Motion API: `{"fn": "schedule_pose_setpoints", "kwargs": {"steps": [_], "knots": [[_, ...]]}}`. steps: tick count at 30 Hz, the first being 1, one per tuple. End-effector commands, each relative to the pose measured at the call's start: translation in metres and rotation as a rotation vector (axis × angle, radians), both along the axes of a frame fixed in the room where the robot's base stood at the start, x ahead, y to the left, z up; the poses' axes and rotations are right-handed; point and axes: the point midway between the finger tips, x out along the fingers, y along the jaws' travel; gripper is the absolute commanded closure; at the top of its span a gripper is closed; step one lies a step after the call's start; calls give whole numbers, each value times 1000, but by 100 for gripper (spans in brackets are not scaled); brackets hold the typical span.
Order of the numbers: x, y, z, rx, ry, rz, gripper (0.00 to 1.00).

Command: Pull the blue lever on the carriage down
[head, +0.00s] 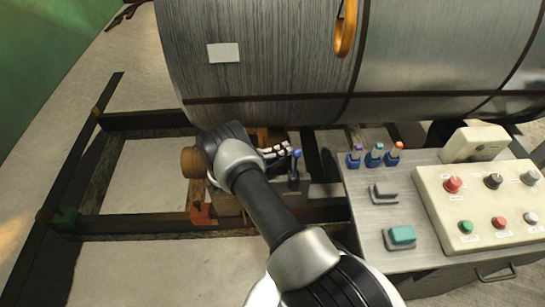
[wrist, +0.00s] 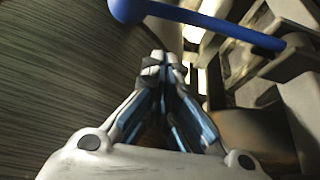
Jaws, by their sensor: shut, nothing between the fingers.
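The blue lever (head: 296,162) stands up from the carriage (head: 229,205) beneath the large drum. In the wrist view the lever (wrist: 215,22) is a blue rod with a round knob, crossing the top of the picture beyond my fingertips. My gripper (head: 279,151) is shut and empty, just left of the lever in the head view. In the wrist view my gripper's fingers (wrist: 163,68) meet below the rod. I cannot tell whether they touch it. My arm hides part of the carriage.
A large metal drum (head: 275,60) with an orange hook (head: 345,28) lies close behind my gripper. A bench (head: 365,225) at the right bears a control box (head: 485,205) with several knobs and buttons. Dark rails (head: 90,150) frame bare floor at the left.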

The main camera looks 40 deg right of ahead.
Motion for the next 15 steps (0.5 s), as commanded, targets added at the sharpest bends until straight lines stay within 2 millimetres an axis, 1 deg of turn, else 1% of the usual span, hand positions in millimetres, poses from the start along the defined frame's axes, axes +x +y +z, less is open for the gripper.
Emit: {"fn": "schedule_pose_setpoints", "kwargs": {"steps": [1, 3, 6, 9, 15], "knots": [[-2, -12, -2, 1, 0, -4, 100], [-3, -25, -2, 0, 1, -3, 100], [-13, -11, -1, 1, 4, 4, 100], [-22, -2, -1, 1, 2, 3, 100], [-31, 4, 0, 0, 0, 1, 100]]}}
